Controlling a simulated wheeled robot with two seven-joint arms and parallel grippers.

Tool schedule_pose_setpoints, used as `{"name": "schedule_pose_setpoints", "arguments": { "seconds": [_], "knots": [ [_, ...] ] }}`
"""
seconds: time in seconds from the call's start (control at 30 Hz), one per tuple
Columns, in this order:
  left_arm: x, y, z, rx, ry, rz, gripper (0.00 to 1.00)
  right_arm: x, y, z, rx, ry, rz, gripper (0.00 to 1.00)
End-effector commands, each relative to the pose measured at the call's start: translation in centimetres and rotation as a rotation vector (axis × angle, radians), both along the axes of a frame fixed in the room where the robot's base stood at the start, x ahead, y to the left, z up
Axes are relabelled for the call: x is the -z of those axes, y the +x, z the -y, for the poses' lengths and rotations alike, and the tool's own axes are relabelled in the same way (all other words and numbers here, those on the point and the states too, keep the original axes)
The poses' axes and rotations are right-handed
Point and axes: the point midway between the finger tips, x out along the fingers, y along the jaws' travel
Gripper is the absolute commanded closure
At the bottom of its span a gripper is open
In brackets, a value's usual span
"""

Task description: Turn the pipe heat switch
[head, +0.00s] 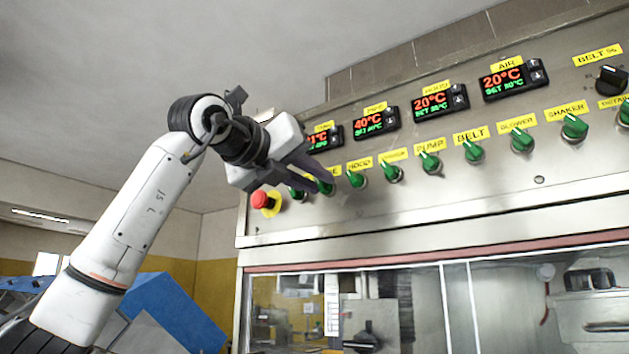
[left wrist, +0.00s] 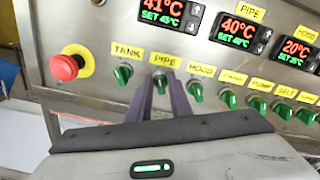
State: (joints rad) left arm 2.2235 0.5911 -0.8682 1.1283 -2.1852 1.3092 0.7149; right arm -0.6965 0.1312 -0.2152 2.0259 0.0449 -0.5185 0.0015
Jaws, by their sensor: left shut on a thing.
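The pipe heat switch is a green knob (left wrist: 160,84) under the yellow PIPE label (left wrist: 165,59) in the left wrist view. It also shows in the head view (head: 325,187), partly covered by the fingers. Its handle looks close to upright in the left wrist view. My left gripper (head: 322,178) reaches the panel from the left and is shut on this knob. Its two dark fingers (left wrist: 161,88) stand on either side of the handle in the left wrist view. My right gripper is not in view.
The green TANK knob (left wrist: 123,74) is close on the left and the HOOD knob (left wrist: 195,91) close on the right. A red emergency button (head: 261,199) sits left of the knobs. Displays (head: 375,121) line the panel above. A glass window (head: 360,300) lies below.

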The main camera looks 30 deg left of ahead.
Motion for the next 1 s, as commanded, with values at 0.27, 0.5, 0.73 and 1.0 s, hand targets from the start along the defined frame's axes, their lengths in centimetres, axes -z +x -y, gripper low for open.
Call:
{"name": "schedule_pose_setpoints", "arguments": {
  "seconds": [0.27, 0.5, 0.73, 1.0],
  "knots": [
    [0.06, 0.0, -0.06, 0.0, -0.119, -0.009, 1.0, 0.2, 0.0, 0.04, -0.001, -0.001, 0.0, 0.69],
    [0.05, 0.01, -0.1, 0.0, -0.155, -0.012, 1.0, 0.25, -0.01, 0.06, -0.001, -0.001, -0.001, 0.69],
    [0.04, 0.01, -0.11, 0.0, -0.158, -0.012, 1.0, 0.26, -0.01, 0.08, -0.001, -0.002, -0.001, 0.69],
    [0.04, 0.0, -0.1, 0.0, -0.157, -0.012, 0.72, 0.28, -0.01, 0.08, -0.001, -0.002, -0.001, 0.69]
  ]
}}
